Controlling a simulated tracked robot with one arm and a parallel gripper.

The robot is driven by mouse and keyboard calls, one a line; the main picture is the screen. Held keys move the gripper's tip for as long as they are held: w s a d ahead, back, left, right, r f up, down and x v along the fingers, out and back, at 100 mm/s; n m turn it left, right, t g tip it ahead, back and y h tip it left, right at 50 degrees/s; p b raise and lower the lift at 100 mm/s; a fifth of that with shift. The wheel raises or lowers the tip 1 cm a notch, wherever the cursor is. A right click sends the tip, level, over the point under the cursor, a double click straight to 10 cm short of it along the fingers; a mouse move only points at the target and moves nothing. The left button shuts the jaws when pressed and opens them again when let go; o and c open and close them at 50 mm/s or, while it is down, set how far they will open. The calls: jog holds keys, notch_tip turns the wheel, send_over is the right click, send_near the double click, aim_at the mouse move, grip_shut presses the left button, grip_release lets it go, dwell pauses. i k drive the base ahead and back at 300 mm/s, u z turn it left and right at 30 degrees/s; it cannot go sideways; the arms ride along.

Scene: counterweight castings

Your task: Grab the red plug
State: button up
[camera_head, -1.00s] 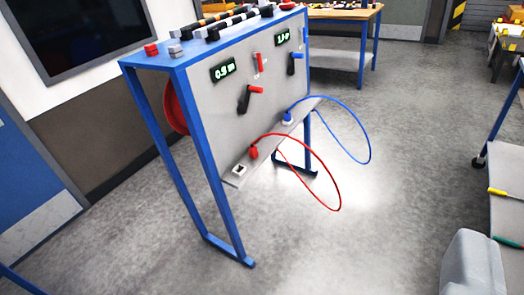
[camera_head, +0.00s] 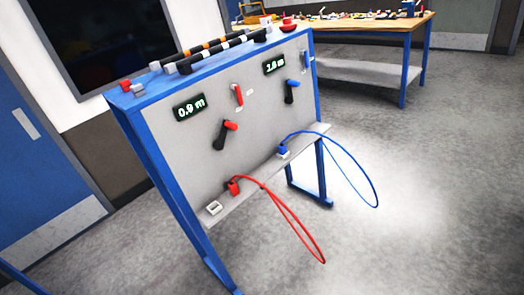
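The red plug (camera_head: 234,187) sits upright on the narrow grey ledge (camera_head: 258,180) of a blue-framed panel stand. A red cable (camera_head: 295,222) loops from it out over the ledge and hangs down to the right. A white socket block (camera_head: 214,208) is on the ledge just left of the red plug. A blue plug (camera_head: 283,151) with a blue cable (camera_head: 366,187) is farther right on the same ledge. My gripper is not in this view.
A cluttered workbench (camera_head: 375,32) stands behind at right. The floor (camera_head: 430,200) at right is clear.

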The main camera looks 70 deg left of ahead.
aim_at(233, 186)
jog(key=u, duration=0.2)
jog(key=i, duration=1.2)
jog(key=u, duration=1.15)
jog(key=i, duration=0.7)
jog(key=u, duration=0.4)
jog(key=k, duration=0.9)
jog(key=u, duration=0.2)
jog(key=i, duration=0.9)
jog(key=z, duration=0.05)
